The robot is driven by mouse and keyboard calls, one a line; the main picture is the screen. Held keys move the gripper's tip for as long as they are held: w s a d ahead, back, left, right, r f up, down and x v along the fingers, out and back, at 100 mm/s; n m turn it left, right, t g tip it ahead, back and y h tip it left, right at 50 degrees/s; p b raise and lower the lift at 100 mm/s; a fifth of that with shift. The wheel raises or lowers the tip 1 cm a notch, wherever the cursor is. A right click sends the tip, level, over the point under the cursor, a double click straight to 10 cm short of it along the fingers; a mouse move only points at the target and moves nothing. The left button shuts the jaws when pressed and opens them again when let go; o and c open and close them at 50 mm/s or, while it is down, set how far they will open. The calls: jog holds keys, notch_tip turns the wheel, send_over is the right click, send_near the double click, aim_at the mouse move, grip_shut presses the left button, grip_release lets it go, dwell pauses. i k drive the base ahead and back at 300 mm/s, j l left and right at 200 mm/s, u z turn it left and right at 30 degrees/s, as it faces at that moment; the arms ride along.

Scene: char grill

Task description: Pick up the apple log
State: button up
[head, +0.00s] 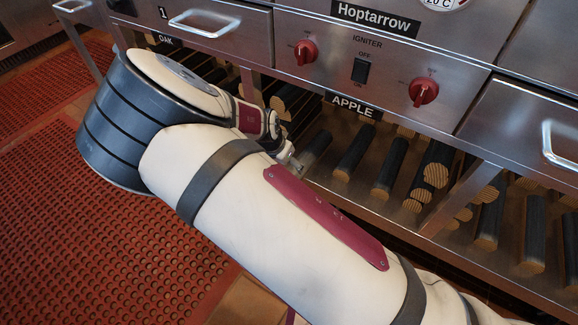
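The apple logs lie in the low open bay under the "APPLE" label (353,106). They are dark-barked with pale cut ends; one log (355,152) and another log (390,168) lie apart on the shelf, with several stacked to their right. My gripper (296,164) is at the left of this bay, mostly hidden behind my arm. Its visible tip is close to the leftmost apple log (317,148). I cannot tell whether it touches that log or whether its fingers are open.
The steel grill front (330,45) with red knobs (423,91) overhangs the bay. A slanted metal post (462,197) divides it from more logs at right. The "OAK" bay (167,41) is at left. Red perforated mats (60,190) cover the floor.

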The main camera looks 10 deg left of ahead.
aim_at(312, 153)
jog(key=i+l, duration=0.1)
jog(key=l, duration=0.15)
jog(key=u, duration=1.6)
jog(key=i+l+u, duration=0.2)
jog(key=l+u, duration=0.15)
jog(key=l, duration=0.25)
jog(key=i+l+u, duration=0.2)
jog(key=l, duration=0.15)
jog(key=k+j, duration=0.05)
jog(key=k, duration=0.05)
